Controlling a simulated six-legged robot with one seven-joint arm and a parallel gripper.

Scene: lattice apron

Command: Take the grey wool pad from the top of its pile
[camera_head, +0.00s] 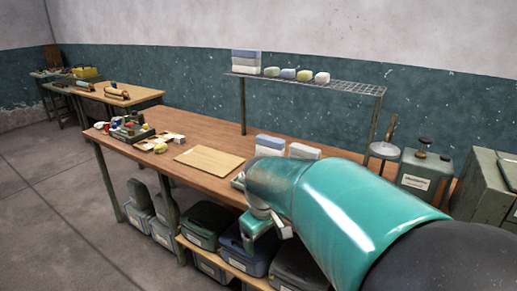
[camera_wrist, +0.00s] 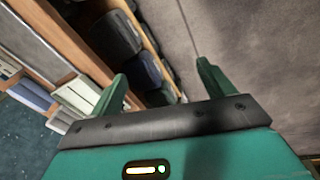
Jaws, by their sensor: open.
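A pile of folded pads (camera_head: 246,63), with blue-grey, grey and whitish layers, stands on the left end of the wire shelf. Two lower piles sit on the bench: a blue-topped one (camera_head: 270,143) and a paler, greyish-white one (camera_head: 304,151). I cannot tell for sure which top pad is the grey wool one. Pale piles also show at the left of the wrist view (camera_wrist: 78,96). My gripper (camera_wrist: 162,70) is open and empty, its two green fingers apart, pointing toward the bins and floor.
The wooden bench (camera_head: 190,135) holds a board (camera_head: 210,160) and a tray of small items (camera_head: 132,127). The wire shelf (camera_head: 330,85) overhangs its back and carries several rounded pieces. Dark bins (camera_head: 205,222) fill the space below. Grey-green canisters (camera_head: 425,172) stand right. Floor at left is clear.

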